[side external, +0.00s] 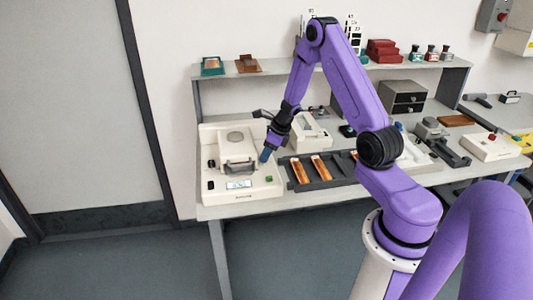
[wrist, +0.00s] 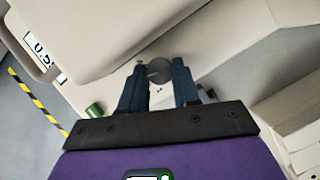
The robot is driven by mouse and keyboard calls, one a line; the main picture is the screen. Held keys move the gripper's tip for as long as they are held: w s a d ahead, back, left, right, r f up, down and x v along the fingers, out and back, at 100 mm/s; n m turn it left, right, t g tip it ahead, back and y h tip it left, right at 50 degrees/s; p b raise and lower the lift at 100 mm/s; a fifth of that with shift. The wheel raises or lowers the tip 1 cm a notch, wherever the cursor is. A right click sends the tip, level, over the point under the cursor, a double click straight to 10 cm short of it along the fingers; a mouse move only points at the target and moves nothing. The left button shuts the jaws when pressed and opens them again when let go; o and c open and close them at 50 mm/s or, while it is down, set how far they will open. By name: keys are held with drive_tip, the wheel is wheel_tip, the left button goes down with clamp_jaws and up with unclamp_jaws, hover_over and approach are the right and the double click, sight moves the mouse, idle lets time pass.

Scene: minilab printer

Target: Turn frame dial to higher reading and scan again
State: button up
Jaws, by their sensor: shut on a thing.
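The white scanner (side external: 215,152) stands at the left end of the bench, with a small display (side external: 238,184) on its front. In the wrist view the display (wrist: 42,47) is partly cut off and starts with "0.5". A green button (wrist: 95,110) sits on the scanner's front right corner; it also shows in the side view (side external: 270,178). My gripper (wrist: 158,76) is at the scanner's right side, its blue fingers shut on the grey round frame dial (wrist: 159,67). In the side view my gripper (side external: 265,155) hides the dial.
A dark tray (side external: 311,183) with orange film strips (side external: 300,171) lies just right of the scanner. A white device (side external: 311,134) stands behind the tray. A shelf (side external: 280,70) with small items runs along the back. The floor in front is clear.

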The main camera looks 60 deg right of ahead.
drive_tip(key=shift+w+d+n+g+y, duration=0.1)
drive_tip(key=shift+n+g+y, duration=0.4)
drive_tip(key=shift+n, duration=1.2)
drive_tip(key=shift+w+d+n+g+y, duration=0.1)
drive_tip(key=shift+n+g+y, duration=0.35)
drive_tip(key=shift+n, duration=1.25)
drive_tip(key=o, duration=0.8)
drive_tip(key=shift+c, duration=0.2)
drive_tip(key=v, duration=1.7)
drive_tip(key=shift+s+d, duration=0.2)
drive_tip(key=shift+r, duration=0.15)
